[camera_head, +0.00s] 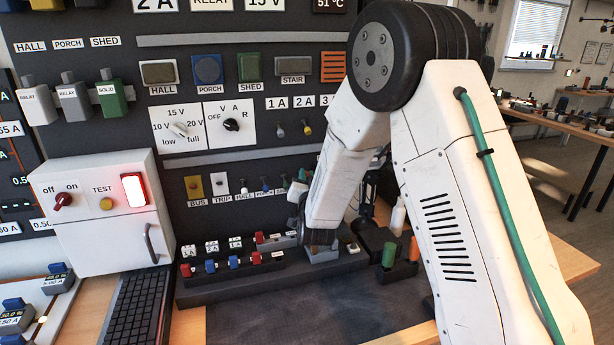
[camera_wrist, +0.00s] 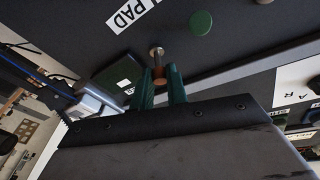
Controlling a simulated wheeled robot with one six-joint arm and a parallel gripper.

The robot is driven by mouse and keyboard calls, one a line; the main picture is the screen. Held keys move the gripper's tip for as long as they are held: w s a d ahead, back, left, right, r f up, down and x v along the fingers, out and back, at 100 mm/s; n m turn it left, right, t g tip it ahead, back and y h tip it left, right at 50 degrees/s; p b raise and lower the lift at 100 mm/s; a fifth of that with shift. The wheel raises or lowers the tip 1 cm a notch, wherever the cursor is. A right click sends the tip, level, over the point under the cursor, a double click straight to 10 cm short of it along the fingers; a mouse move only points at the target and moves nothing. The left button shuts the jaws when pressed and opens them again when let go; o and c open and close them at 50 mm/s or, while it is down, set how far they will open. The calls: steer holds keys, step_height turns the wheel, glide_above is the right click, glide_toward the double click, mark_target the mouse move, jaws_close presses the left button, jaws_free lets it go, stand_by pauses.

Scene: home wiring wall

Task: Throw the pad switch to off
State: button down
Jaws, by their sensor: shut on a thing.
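In the wrist view a label reading PAD (camera_wrist: 130,12) is on the dark panel. Close to it a small toggle switch with a metal collar (camera_wrist: 156,50) stands out from the panel, and a brown-orange tip shows at its near end. My gripper (camera_wrist: 162,80) has two green fingers, one on each side of that tip, and is shut on it. Which way the lever is tilted is hard to tell.
A round green disc (camera_wrist: 201,23) sits on the panel near the switch. A grey rail (camera_wrist: 240,64) crosses the panel. A white off/on box (camera_head: 104,240) and a terminal strip (camera_head: 230,286) stand left of my arm.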

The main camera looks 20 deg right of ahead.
steer(key=shift+f+m+t+h, duration=0.3)
steer(key=shift+f+t, duration=0.25)
steer(key=shift+t, duration=0.45)
steer(key=shift+f+m+t+h, duration=0.3)
steer(key=shift+f+t, duration=0.25)
steer(key=shift+t, duration=0.45)
steer(key=c, duration=1.4)
jaws_free()
steer(key=shift+s, duration=0.1)
steer(key=v, duration=0.7)
steer(key=shift+s+a+f, duration=0.1)
steer(key=shift+s+f, duration=0.1)
steer(key=shift+f, duration=0.1)
